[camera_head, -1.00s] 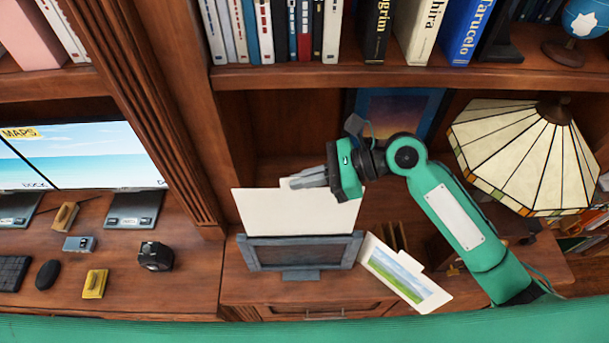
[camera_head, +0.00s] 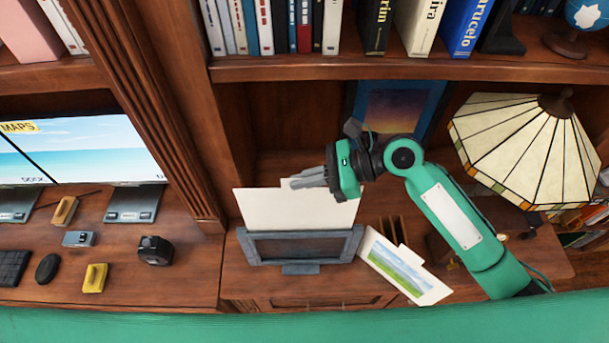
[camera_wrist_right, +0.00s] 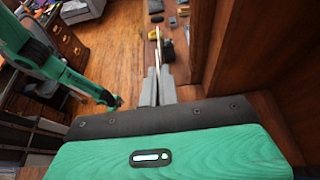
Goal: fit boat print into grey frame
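My right gripper (camera_head: 312,178) is shut on the tab at the top of a white board (camera_head: 285,212), taken to be the boat print. Only its plain side shows, so no boat is seen. The board is upright at the grey frame (camera_head: 300,234), which stands on the desk. Its lower part is hidden behind the frame; I cannot tell whether it sits in a slot. In the right wrist view my fingers (camera_wrist_right: 157,92) close on the board's thin edge (camera_wrist_right: 158,50). A teal arm of mine (camera_wrist_right: 45,60) shows there, its gripper unclear.
A landscape print (camera_head: 402,267) leans to the right of the frame, near a wooden holder (camera_head: 392,230). A glass-shaded lamp (camera_head: 525,150) stands right of my arm. A shelf (camera_head: 400,67) with books runs above. A wooden upright (camera_head: 165,110) divides off the monitor desk.

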